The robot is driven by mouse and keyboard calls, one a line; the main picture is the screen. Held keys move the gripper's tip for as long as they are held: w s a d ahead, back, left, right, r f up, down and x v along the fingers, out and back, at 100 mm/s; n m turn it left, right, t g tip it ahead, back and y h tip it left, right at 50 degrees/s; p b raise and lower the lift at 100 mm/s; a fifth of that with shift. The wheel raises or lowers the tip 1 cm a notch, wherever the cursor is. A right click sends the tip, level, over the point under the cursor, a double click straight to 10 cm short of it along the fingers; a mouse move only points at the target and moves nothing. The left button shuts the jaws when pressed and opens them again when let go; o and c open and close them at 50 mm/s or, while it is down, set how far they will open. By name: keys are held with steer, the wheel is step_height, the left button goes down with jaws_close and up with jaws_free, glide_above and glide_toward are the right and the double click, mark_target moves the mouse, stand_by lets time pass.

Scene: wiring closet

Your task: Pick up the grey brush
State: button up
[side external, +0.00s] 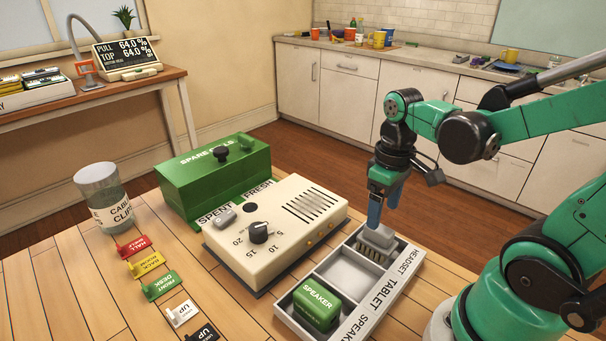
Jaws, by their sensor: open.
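The grey brush (377,239) lies in the far compartment of a grey tray (345,268), the one by the word HEADSET. Its grey back is up and its tan bristles show below. My gripper (375,220) points down right over the brush, with its blue fingers close to the brush's top. The jaws are open, and I cannot tell from this view whether the fingers straddle the brush or touch it.
A green SPEAKER block (317,305) sits in the tray's near compartment; the middle one is empty. A cream box with a dial (275,232), a green SPARE box (213,180), a clip jar (103,198) and several coloured tags (160,286) stand to the left.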

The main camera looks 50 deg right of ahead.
mark_target(380, 228)
steer(key=shift+f, duration=2.5)
jaws_close()
steer(key=shift+r, duration=0.1)
step_height(380, 228, up, 20)
